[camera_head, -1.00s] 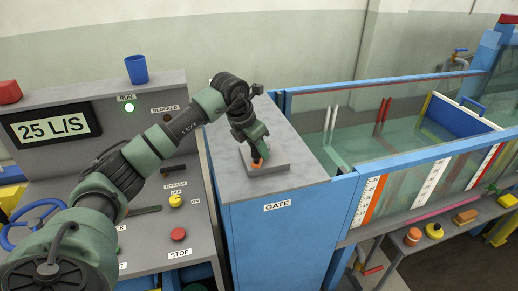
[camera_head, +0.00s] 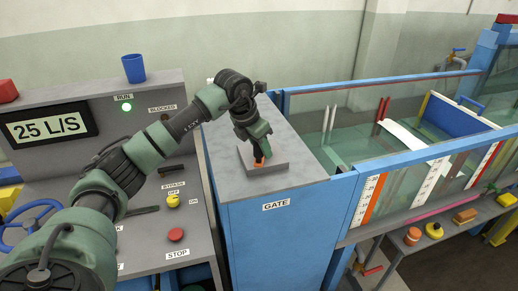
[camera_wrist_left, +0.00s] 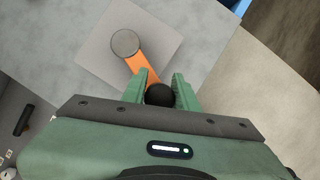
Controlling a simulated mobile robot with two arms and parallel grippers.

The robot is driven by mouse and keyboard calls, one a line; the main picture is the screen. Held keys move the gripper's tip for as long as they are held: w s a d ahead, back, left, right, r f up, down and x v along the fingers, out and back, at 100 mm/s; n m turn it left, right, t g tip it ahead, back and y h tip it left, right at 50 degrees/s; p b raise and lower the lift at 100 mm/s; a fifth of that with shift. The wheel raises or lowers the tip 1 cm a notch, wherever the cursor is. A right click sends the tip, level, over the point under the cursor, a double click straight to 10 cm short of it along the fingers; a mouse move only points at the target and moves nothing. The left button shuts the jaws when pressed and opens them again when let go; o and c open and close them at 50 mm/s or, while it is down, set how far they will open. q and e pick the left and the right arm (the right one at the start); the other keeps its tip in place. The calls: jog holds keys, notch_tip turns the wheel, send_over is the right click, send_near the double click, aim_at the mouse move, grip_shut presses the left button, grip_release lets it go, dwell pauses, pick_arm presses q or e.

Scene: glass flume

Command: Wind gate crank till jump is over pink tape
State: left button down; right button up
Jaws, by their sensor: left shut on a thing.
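The gate crank has an orange arm (camera_wrist_left: 142,65) with a round grey hub and a black knob (camera_wrist_left: 160,95). It sits on a grey plate on top of the blue GATE cabinet (camera_head: 275,240). My left gripper (camera_head: 263,152) is shut on the knob, which shows between its fingers in the wrist view. In the head view the gripper hides most of the crank. In the glass flume, a white patch (camera_head: 404,134), perhaps the jump's foam, lies on the water by the red posts. A pink strip (camera_head: 440,209) runs along the lower ledge. My right gripper is out of view.
The control panel at left reads 25 L/S (camera_head: 47,127), with a lit green RUN lamp (camera_head: 127,106) and a red STOP button (camera_head: 176,234). A blue cup (camera_head: 134,69) stands on its top.

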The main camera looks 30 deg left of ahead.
pick_arm(q)
jog(key=c, duration=1.2)
grip_release()
jog(key=shift+d, duration=0.1)
jog(key=shift+o, duration=0.5)
jog(key=shift+w, duration=0.2)
jog(key=b+v, duration=0.2)
jog(key=v, duration=0.4)
jog(key=shift+s+r, duration=0.15)
jog(key=shift+r, duration=0.2)
jog(key=shift+s+r, duration=0.2)
jog(key=shift+r, duration=0.3)
